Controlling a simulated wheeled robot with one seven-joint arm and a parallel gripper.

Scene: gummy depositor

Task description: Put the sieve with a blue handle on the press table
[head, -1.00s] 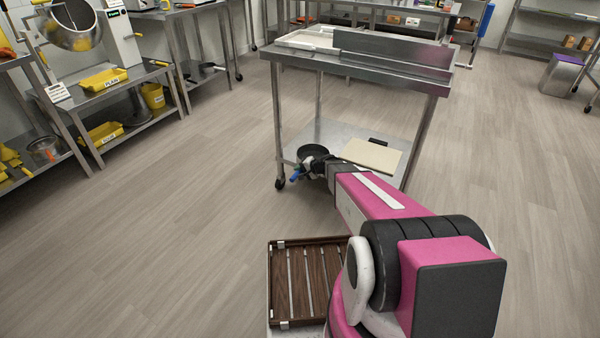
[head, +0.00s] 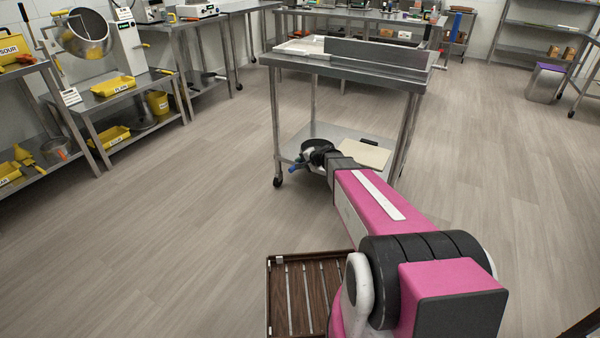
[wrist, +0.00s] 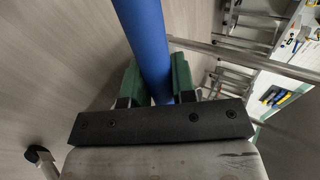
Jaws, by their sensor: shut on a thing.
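The sieve's blue handle (wrist: 147,40) runs between the green finger pads of my gripper (wrist: 156,85) in the wrist view, and the gripper is shut on it. In the head view the blue handle (head: 293,169) pokes out left of my gripper (head: 301,161), by the front left of a steel table's lower shelf. A dark round pan-like shape shows just behind the gripper there; I cannot tell whether it is the sieve's head or a separate pan. No table is clearly marked as the press table.
The steel table (head: 350,69) on castors has a white tray (head: 298,47) and an upright panel on top. A beige board (head: 363,153) lies on its lower shelf. Benches with yellow bins (head: 113,86) stand left. Open floor lies left and right of the table.

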